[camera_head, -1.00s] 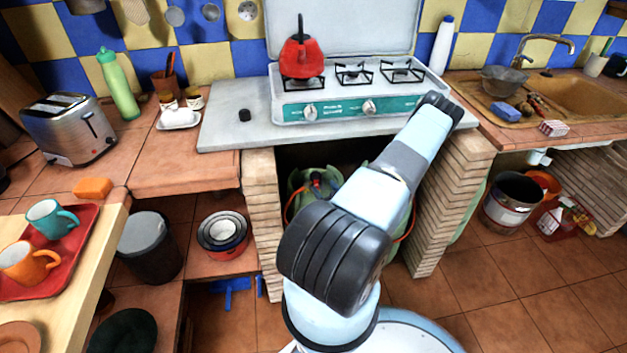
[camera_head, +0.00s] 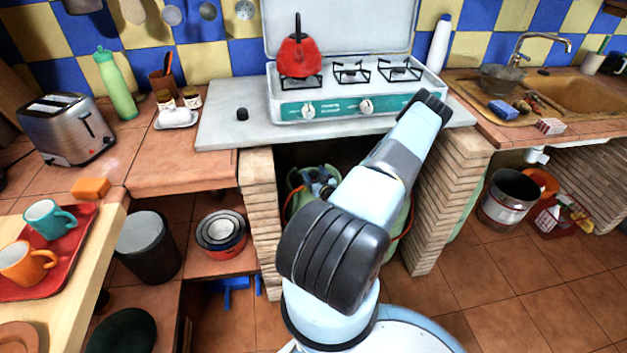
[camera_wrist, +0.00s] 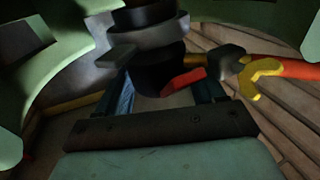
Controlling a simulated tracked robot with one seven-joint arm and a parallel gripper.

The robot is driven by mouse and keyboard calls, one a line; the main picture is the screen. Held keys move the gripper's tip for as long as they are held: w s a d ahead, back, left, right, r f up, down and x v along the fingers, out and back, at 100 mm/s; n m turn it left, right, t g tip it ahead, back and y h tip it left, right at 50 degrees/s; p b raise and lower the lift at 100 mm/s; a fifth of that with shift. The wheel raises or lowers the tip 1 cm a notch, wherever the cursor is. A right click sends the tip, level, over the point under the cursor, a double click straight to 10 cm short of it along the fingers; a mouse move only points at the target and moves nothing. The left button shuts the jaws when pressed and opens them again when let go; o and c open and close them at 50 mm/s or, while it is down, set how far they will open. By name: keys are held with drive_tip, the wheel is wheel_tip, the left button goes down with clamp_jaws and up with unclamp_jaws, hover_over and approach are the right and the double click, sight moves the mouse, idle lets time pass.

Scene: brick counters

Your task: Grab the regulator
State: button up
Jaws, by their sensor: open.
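The regulator (camera_wrist: 158,72) is a dark, round-bodied fitting with a red lever, in the upper middle of the wrist view. An orange hose (camera_wrist: 295,69) with a yellow clamp leaves it to the right. My gripper (camera_wrist: 165,94) is open, with a finger on either side of the regulator's dark lower body. I cannot tell whether the fingers touch it. In the head view my gripper (camera_head: 320,182) is under the stove, over the green gas cylinder (camera_head: 298,201), and hides the regulator. My arm covers much of the cylinder.
Brick pillars stand left (camera_head: 262,215) and right (camera_head: 436,205) of the opening, close to my arm. The grey counter slab (camera_head: 225,128) with the stove (camera_head: 350,108) lies above. Green cylinder collar parts (camera_wrist: 55,80) surround the regulator in the wrist view.

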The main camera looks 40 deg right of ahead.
drive_tip(key=shift+c, duration=0.4)
drive_tip(key=c, duration=1)
drive_tip(key=shift+r, duration=0.15)
